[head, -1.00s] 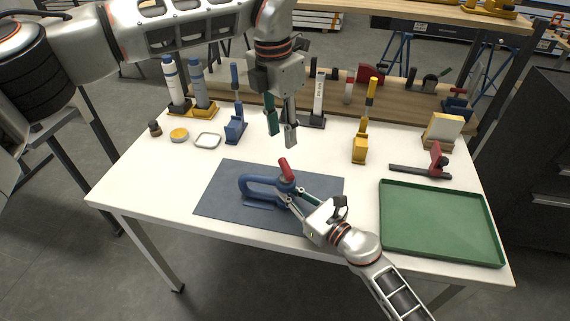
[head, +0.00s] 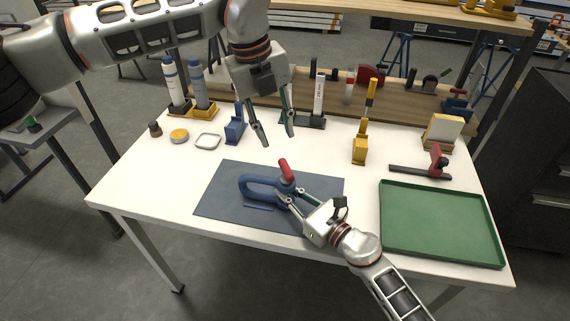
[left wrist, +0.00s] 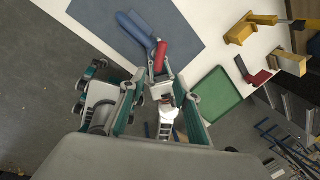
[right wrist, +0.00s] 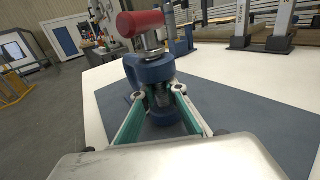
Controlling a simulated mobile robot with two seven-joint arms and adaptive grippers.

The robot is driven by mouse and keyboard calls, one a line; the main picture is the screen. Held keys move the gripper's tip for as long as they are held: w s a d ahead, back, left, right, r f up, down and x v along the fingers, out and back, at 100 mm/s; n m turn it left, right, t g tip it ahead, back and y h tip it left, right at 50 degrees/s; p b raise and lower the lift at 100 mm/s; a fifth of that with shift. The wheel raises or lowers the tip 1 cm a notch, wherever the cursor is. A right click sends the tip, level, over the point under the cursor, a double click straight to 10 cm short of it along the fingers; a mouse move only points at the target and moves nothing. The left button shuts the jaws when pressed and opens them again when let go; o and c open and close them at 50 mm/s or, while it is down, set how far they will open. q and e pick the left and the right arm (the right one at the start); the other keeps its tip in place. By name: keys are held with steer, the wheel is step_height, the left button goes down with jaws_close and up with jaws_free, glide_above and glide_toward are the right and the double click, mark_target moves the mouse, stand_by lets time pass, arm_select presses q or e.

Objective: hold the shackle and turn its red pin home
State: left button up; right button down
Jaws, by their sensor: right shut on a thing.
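The blue shackle (head: 258,187) is on the dark mat, its bow toward the left. Its red pin (head: 285,167) sticks up from the right end and leans slightly. My right gripper (head: 287,197) is shut on the shackle near the pin end. In the right wrist view, its fingers lie either side of the blue body (right wrist: 152,70), below the red pin (right wrist: 140,22). My left gripper (head: 278,135) is open and empty, above and behind the shackle, pointing down. In the left wrist view, the red pin (left wrist: 160,56) lies beyond the open fingers (left wrist: 160,108).
The grey mat (head: 220,205) lies on a white table. A green tray (head: 440,225) is at the right, a red-and-black clamp (head: 436,163) behind it. Blue (head: 235,128) and yellow (head: 361,148) tool holders, bottles (head: 198,84) and small dishes stand along the back.

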mark_target(286, 168)
arm_select(q)
steer(key=f, duration=0.3)
steer(key=d+f, duration=0.1)
steer(key=f, duration=0.3)
steer(key=d+f, duration=0.1)
steer(key=f, duration=0.3)
steer(key=shift+w+d+f, duration=0.1)
steer(key=shift+w+f, duration=0.1)
steer(key=shift+w, duration=0.1)
jaws_close()
